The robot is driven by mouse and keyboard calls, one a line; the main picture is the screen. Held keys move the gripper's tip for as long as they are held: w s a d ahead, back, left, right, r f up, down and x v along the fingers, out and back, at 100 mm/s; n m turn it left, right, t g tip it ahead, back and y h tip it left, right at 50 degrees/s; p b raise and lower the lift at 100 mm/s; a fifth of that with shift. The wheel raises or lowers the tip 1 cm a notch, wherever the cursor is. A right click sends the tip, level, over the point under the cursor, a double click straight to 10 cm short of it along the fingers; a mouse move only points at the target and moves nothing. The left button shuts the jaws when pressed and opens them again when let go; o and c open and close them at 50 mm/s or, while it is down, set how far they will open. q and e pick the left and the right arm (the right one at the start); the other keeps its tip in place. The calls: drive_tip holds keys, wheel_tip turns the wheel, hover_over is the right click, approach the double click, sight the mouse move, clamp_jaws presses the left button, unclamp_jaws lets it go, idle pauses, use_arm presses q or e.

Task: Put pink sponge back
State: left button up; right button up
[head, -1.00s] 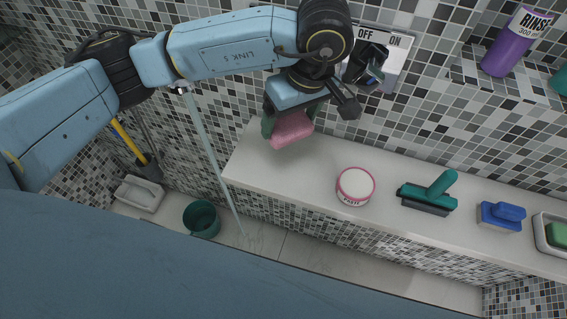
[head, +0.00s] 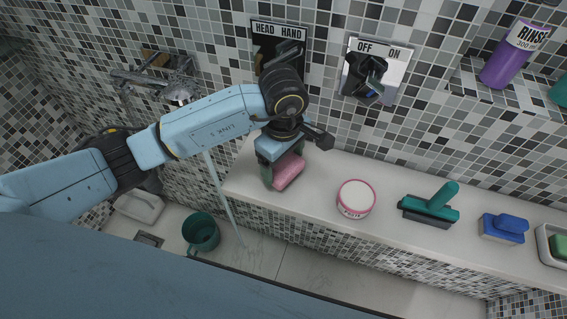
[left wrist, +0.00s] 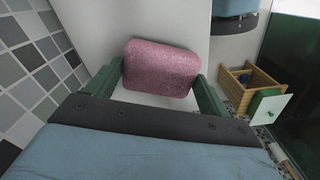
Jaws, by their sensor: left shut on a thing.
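The pink sponge (head: 288,171) is at the left end of the white ledge (head: 322,167) in the head view. My left gripper (head: 280,172) is shut on it, with the fingers at its sides. In the left wrist view the pink sponge (left wrist: 161,68) lies between the two green fingers (left wrist: 155,88), slightly tilted, above a white surface. I cannot tell whether the sponge touches the ledge. My right gripper is not in view.
A pink-rimmed tub (head: 356,197), a green squeegee (head: 430,205), a blue brush (head: 504,228) and a tray with a green block (head: 550,243) stand rightward along the ledge. Wall switches (head: 372,72) are above.

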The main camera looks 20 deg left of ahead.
sight(283, 164)
use_arm(q)
drive_tip(key=shift+f, duration=0.85)
drive_tip(key=shift+f, duration=0.1)
drive_tip(key=o, duration=0.8)
drive_tip(key=shift+o, duration=0.2)
wheel_tip(283, 164, up, 12)
